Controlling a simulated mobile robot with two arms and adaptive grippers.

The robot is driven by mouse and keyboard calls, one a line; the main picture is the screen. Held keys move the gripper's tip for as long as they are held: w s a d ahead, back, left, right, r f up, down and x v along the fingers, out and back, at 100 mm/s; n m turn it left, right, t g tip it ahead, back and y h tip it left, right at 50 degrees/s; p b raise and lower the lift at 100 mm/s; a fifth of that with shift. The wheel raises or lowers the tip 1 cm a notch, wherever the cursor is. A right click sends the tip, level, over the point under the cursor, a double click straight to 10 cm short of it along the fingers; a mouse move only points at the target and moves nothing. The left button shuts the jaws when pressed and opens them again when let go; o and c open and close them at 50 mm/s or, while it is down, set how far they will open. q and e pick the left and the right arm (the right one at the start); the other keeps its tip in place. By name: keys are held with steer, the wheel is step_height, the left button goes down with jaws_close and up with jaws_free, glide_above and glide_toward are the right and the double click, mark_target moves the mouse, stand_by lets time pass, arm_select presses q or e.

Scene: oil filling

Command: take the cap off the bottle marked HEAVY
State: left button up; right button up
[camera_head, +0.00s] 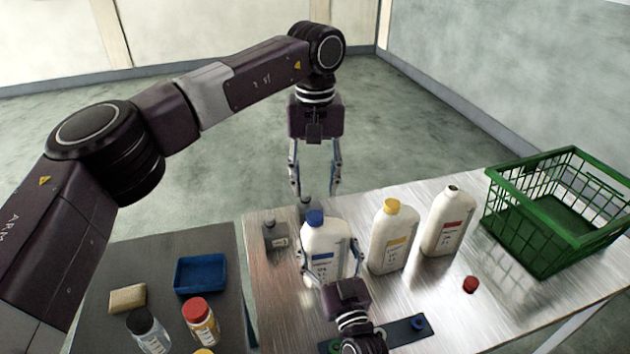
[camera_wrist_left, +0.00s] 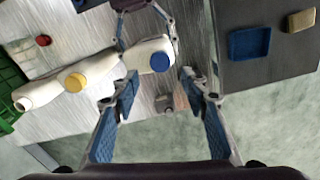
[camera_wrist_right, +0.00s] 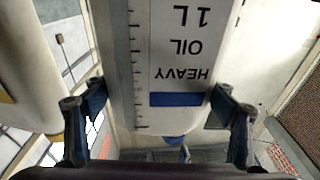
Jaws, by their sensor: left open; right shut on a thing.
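The white HEAVY bottle (camera_head: 325,236) with a blue cap (camera_head: 315,217) stands upright on the metal table. Its label, with HEAVY OIL and a blue band (camera_wrist_right: 180,99), fills the right wrist view. My right gripper (camera_head: 329,262) is shut around the bottle's body from the near side. The cap is on the bottle; it also shows in the left wrist view (camera_wrist_left: 160,62). My left gripper (camera_head: 316,190) is open and empty, pointing down, above and apart from the cap. It also shows in the left wrist view (camera_wrist_left: 160,92).
A yellow-capped bottle (camera_head: 391,240) and an uncapped bottle with a red label (camera_head: 447,228) stand to the right. A red cap (camera_head: 470,284) lies on the table near a green basket (camera_head: 545,255). A small grey container (camera_head: 275,235) stands left of the HEAVY bottle. A blue tray (camera_head: 201,274) sits on the dark table.

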mark_target(315, 215)
arm_select(q)
steer(key=m, duration=0.6)
steer(key=shift+f, duration=4)
steer(key=shift+c, duration=0.5)
